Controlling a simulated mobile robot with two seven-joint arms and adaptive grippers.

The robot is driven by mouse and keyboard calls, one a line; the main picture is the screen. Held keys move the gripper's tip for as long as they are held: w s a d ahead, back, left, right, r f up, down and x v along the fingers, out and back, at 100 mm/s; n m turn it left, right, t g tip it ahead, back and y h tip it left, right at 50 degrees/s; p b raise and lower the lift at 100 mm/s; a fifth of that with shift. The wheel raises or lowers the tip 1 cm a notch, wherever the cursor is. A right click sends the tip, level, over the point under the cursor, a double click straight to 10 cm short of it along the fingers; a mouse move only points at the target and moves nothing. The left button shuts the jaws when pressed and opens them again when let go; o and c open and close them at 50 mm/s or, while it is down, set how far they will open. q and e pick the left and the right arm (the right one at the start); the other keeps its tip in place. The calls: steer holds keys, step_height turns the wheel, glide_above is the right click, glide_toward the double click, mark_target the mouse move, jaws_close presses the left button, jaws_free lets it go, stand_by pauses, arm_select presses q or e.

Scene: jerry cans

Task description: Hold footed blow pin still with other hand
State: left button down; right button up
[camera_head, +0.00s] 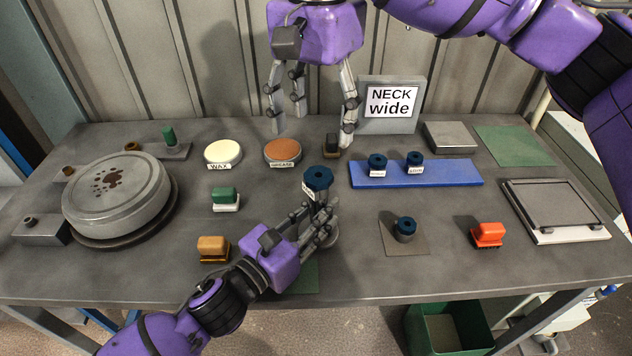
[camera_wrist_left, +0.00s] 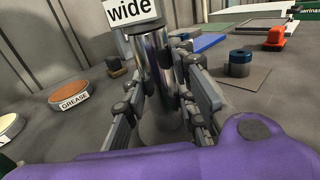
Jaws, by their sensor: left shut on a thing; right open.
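The footed blow pin has a dark blue top (camera_head: 318,178) and a label reading "wide"; its chrome shaft (camera_wrist_left: 153,75) shows in the left wrist view. It stands roughly upright near the table's middle, its round foot partly hidden by the fingers. My left gripper (camera_head: 322,222) is shut on the shaft from the front left, low above the tabletop; its fingers flank the shaft in the left wrist view (camera_wrist_left: 160,105). My right gripper (camera_head: 312,122) is open and empty, pointing down behind the pin, apart from it, with a finger close to a small dark block (camera_head: 332,146).
A "NECK wide" sign (camera_head: 391,105) stands at the back. A blue strip (camera_head: 440,175) with two blue-topped pieces lies right of the pin. Another blue-topped piece (camera_head: 404,230) stands on a square plate. Wax (camera_head: 223,151) and grease (camera_head: 282,150) discs sit left of the right gripper.

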arm_select(q)
steer(key=c, duration=1.4)
jaws_free()
steer(key=shift+o, duration=0.2)
